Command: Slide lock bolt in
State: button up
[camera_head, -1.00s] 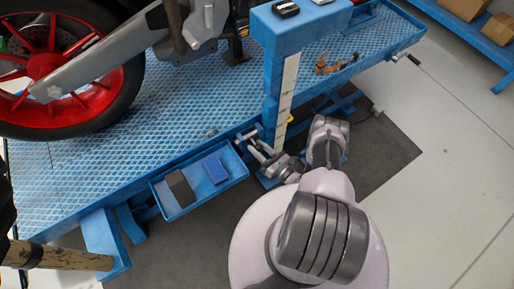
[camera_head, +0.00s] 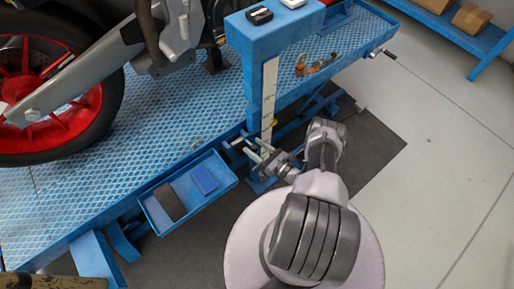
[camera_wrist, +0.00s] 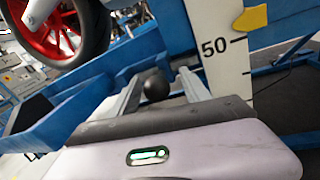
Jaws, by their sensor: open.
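A round black knob (camera_wrist: 156,86), which looks like the end of the lock bolt, shows in the wrist view beyond and between my two fingers. The bolt's shaft and hole are hidden behind it. My gripper (camera_wrist: 158,84) is open, with a finger on each side of the knob in the picture; I cannot tell whether either touches it. In the head view my gripper (camera_head: 244,147) is low beside the blue lift post (camera_head: 261,90), at the lift's near edge. The knob cannot be made out there.
A white scale (camera_wrist: 222,55) with a 50 mark and a yellow pointer (camera_wrist: 251,18) stands close right of my fingers. A blue side tray (camera_head: 212,196) is left of my gripper. The motorcycle wheel (camera_head: 50,100) stands on the platform. Grey floor is free at right.

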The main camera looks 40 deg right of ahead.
jog(key=p+v, duration=0.2)
jog(key=v, duration=1.5)
jog(key=shift+s, duration=0.2)
jog(key=shift+s+d, duration=0.1)
